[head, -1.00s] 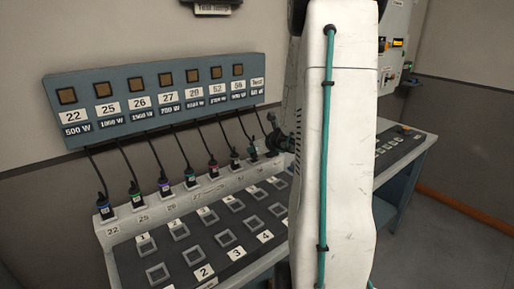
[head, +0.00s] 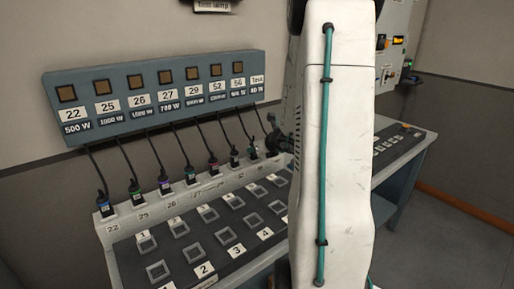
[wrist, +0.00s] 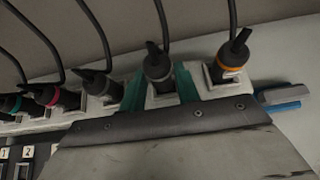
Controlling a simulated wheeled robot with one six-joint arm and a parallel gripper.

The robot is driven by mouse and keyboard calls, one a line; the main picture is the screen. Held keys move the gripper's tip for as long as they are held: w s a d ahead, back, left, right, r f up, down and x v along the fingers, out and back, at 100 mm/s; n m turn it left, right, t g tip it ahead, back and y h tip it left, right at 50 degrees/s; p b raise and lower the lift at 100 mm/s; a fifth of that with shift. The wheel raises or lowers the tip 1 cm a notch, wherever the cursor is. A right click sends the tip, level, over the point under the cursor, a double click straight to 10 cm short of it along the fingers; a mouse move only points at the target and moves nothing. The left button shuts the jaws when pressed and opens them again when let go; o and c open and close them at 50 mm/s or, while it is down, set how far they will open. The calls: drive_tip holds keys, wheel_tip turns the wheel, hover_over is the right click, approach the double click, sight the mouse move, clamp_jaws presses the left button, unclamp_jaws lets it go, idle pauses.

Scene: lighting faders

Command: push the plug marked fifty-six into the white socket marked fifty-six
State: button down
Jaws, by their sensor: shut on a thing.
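My gripper (wrist: 160,91) is shut on a dark plug (wrist: 158,68), its teal fingers on both sides of the plug body. By its place in the row, this is the plug under label 56 (head: 237,82). The held plug stands upright at a white square socket (wrist: 167,101), partly hidden by the gripper; I cannot tell if it is fully down. The socket's number is not readable in the wrist view. In the head view, the plug (head: 254,151) shows just left of my gripper, at the row's far end.
An orange-banded plug (wrist: 231,57) stands close on the right and a grey-banded plug (wrist: 101,87) on the left. Their cables rise nearby. A blue-handled object (wrist: 281,97) lies at far right. A fader desk (head: 220,240) spreads in front, below the wall panel (head: 160,95).

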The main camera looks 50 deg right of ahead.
drive_tip(key=shift+s+f, duration=0.1)
drive_tip(key=shift+f, duration=0.55)
idle(1.0)
drive_tip(key=c, duration=0.9)
unclamp_jaws()
drive_tip(key=shift+c, duration=0.2)
drive_tip(key=shift+s+r, duration=0.2)
drive_tip(key=shift+r, duration=0.05)
drive_tip(key=v, duration=0.7)
drive_tip(key=shift+a, duration=0.1)
